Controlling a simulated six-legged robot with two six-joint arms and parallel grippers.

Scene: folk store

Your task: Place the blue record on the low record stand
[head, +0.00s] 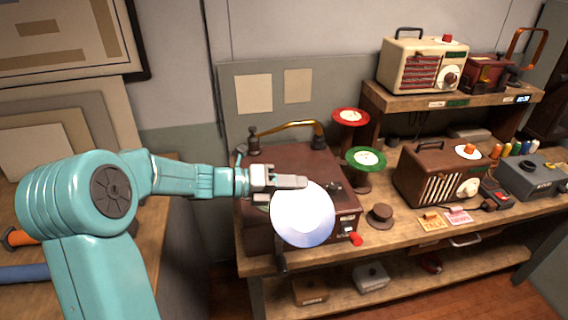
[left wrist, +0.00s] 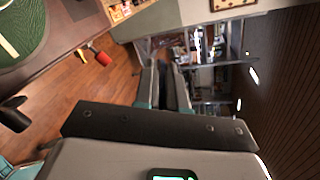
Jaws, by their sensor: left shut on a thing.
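The blue record (head: 303,213) shows as a pale, shiny disc with a bluish rim, tilted towards the head camera. My left gripper (head: 285,184) is shut on its upper edge and holds it over the front of the brown record player (head: 290,160). The low record stand (head: 380,217) is a small brown stand with a round top. It stands bare on the bench, right of the held record and apart from it. In the left wrist view the left gripper's fingers (left wrist: 165,88) show, but the record is not clear there. My right gripper is in neither view.
A green record (head: 365,158) and a red record (head: 350,116) sit on taller stands behind the low one. A brown radio (head: 438,175) stands to its right, with an orange tag (head: 432,221) and a pink tag (head: 459,216) in front. A red knob (head: 356,239) sticks out near the bench's front edge.

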